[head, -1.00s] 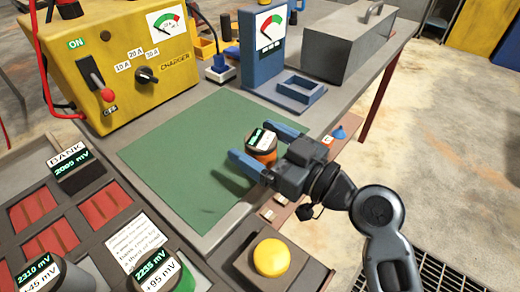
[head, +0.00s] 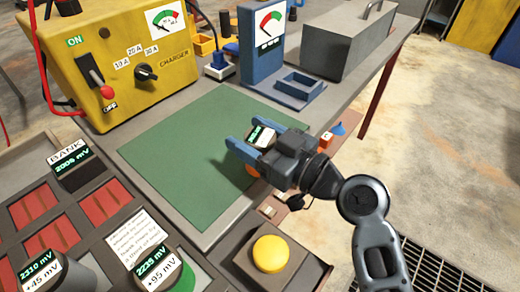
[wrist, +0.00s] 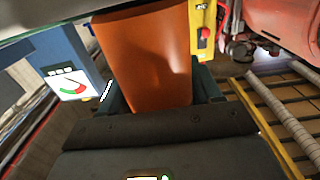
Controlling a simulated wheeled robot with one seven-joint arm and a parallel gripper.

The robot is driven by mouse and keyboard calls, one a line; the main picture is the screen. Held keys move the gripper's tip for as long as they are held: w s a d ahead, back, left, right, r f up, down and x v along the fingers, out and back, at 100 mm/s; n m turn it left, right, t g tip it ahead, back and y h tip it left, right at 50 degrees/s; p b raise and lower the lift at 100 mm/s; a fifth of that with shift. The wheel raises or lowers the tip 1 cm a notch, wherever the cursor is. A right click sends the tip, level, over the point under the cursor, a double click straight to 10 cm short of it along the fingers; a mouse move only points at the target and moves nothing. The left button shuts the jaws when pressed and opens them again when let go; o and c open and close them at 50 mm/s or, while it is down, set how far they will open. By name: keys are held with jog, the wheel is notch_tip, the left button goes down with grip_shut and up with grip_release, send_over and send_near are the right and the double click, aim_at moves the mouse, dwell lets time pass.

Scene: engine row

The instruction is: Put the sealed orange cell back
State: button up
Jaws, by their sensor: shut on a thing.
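The orange cell (head: 251,169) has a dark top with a small green readout and a white label. My gripper (head: 250,140) is shut on it, with blue fingers on either side, above the near right part of the green mat. In the wrist view the cell's orange side (wrist: 145,55) fills the upper middle between the fingers. My gripper body hides part of the cell in the head view. I cannot read its label.
The bank at lower left has several red-floored bays (head: 50,235) and a green cell (head: 180,275). A yellow button (head: 271,254) stands at the near edge. The yellow charger (head: 120,60), blue meter stand (head: 262,50) and grey box (head: 345,40) stand behind the green mat (head: 180,150).

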jog(key=shift+r, duration=0.1)
grip_shut()
jog(key=shift+r, duration=0.4)
notch_tip(320, 180, up, 4)
jog(key=shift+f, duration=0.2)
jog(key=d+r, duration=0.6)
jog(key=d, duration=0.5)
jog(key=w+d+f+m+t+h+p, duration=0.1)
jog(key=w+d+f+m+t+h, duration=0.1)
jog(key=d+f+m+t+h, duration=0.3)
jog(key=w+d+f+m+t+h, duration=0.1)
jog(key=w+f+h, duration=0.1)
jog(key=f, duration=0.5)
jog(key=s+d+f+m+h+p, duration=0.1)
jog(key=s+d+f+m+h, duration=0.1)
jog(key=f, duration=0.9)
jog(key=s+d+f+m+t+h, duration=0.1)
jog(key=s+d+f+h, duration=0.3)
jog(key=f, duration=0.6)
jog(key=shift+s+d+f+m+h+p, duration=0.4)
jog(key=shift+s+m+h, duration=0.25)
jog(key=shift+s, duration=0.55)
